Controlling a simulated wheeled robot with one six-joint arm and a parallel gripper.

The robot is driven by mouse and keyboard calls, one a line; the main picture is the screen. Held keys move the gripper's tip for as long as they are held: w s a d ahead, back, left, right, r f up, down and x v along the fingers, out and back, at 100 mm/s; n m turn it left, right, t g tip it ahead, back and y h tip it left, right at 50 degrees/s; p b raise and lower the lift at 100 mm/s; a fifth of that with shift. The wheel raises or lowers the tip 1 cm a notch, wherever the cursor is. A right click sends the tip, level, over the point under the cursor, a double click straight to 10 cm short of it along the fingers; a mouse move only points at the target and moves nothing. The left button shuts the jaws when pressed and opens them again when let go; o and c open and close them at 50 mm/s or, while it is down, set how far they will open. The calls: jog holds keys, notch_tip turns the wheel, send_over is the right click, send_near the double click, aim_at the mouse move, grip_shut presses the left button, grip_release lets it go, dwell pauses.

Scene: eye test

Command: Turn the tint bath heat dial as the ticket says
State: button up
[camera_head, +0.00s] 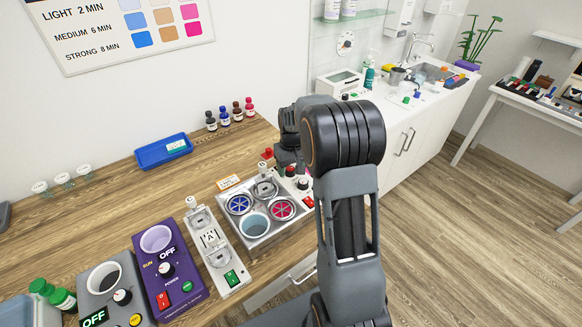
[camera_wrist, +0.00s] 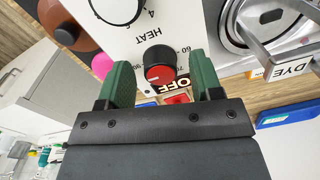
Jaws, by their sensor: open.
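The tint bath (camera_head: 262,238) is a metal-topped unit on the wooden counter, with several round pots, two of them blue and red. In the wrist view its white panel (camera_wrist: 185,25) appears upside down, with the word HEAT, numbers near 60 and 70, and OFF. A black dial with a red face (camera_wrist: 158,66) is on it, between my gripper's green fingers (camera_wrist: 160,62). The fingers are open, with a gap visible on both sides of the dial. A larger white, black-ringed dial (camera_wrist: 118,8) is cut off at the top. Which dial HEAT labels is unclear. A small orange-edged card (camera_head: 228,182) is unreadable.
A purple heater (camera_head: 172,285) and a grey heater (camera_head: 118,300), both showing OFF, stand left of the bath. A blue tray (camera_head: 163,152) and several small bottles (camera_head: 231,114) stand behind. My arm hides part of the bath's right side.

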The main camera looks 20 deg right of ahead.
aim_at(293, 171)
notch_tip(293, 171, up, 14)
jog(key=shift+d+b, duration=0.2)
jog(key=shift+b, duration=0.2)
jog(key=shift+w+f, duration=0.1)
dwell(0.6)
jog(key=s+a+f+t, duration=0.1)
jog(key=s+a, duration=0.4)
jog(key=s, duration=0.5)
jog(key=s+a+f+t, duration=0.2)
jog(key=s+a, duration=0.3)
jog(key=s, duration=0.5)
jog(key=shift+s+a+t, duration=0.3)
jog(key=shift+s+t, duration=0.05)
jog(key=shift+t, duration=0.25)
